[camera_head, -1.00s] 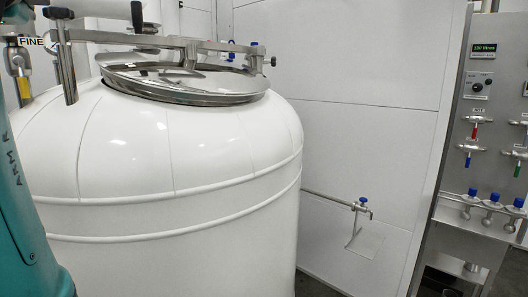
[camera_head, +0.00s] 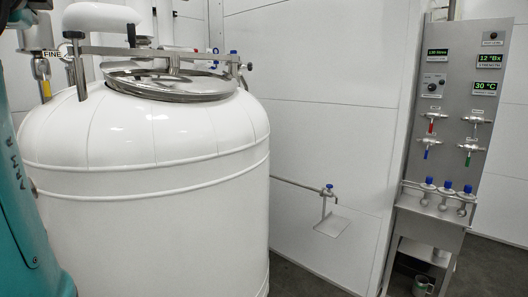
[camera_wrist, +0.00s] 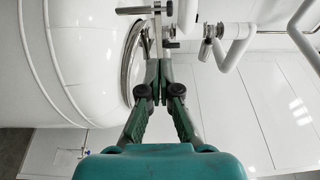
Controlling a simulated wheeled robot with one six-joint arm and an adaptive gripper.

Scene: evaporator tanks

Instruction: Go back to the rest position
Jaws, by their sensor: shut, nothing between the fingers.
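My gripper (camera_wrist: 158,80) shows in the wrist view with its two green fingers together and nothing between them. Its tips point toward the metal lid rim and clamp bar of the white tank (camera_wrist: 85,50); whether they touch anything I cannot tell. The gripper is not visible in the head view, where only part of my teal arm shows at the left edge.
A steel panel (camera_head: 460,110) with green displays, small taps and several blue-topped valves stands at the right. A metal cup (camera_head: 422,285) sits low beneath it. A thin side pipe with a blue-handled tap (camera_head: 328,190) juts out before the white wall. Some floor shows between tank and panel.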

